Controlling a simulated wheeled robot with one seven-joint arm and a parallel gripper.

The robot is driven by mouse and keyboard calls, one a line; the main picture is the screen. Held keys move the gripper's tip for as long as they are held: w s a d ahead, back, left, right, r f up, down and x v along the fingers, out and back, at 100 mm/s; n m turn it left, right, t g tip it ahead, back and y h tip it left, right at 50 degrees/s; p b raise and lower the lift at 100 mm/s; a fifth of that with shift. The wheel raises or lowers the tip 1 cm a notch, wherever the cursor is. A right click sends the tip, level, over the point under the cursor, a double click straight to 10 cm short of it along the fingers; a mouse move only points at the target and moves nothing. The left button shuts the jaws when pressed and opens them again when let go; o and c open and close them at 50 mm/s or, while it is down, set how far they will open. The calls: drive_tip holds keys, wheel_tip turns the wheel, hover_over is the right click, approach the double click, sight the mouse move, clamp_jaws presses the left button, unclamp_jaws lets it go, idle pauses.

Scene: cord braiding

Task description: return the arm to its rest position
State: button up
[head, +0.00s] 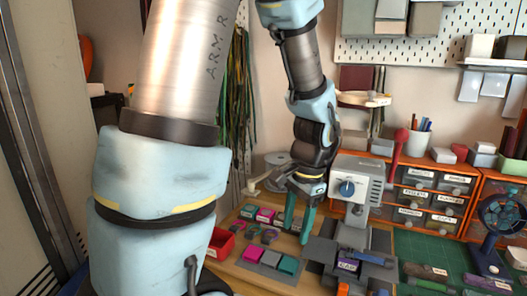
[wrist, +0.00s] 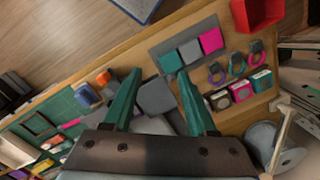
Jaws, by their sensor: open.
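My gripper (head: 298,215) hangs from my arm above the wooden bench, left of the grey machine with the blue knob (head: 347,187). In the wrist view its two green fingers (wrist: 158,100) are spread wide apart with nothing held between them. Below and between the fingers lie grey parts (wrist: 156,97) that are partly hidden by the left finger and the gripper body. My upper arm fills much of the left side of the head view and hides part of the bench.
A grey mat (head: 260,269) with coloured blocks lies on the bench, and a red bin (head: 221,243) stands left. A grey spool (wrist: 262,137) is near the gripper. Orange drawers (head: 433,196) stand behind. A blue fan (head: 497,225) and green cutting mat (head: 420,250) are at right.

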drive_tip(key=w+a+r+n+t+h, duration=0.1)
drive_tip(key=a+n, duration=0.9)
drive_tip(key=a, duration=0.4)
drive_tip(key=shift+r+n+t, duration=0.25)
drive_tip(key=shift+n+t, duration=0.05)
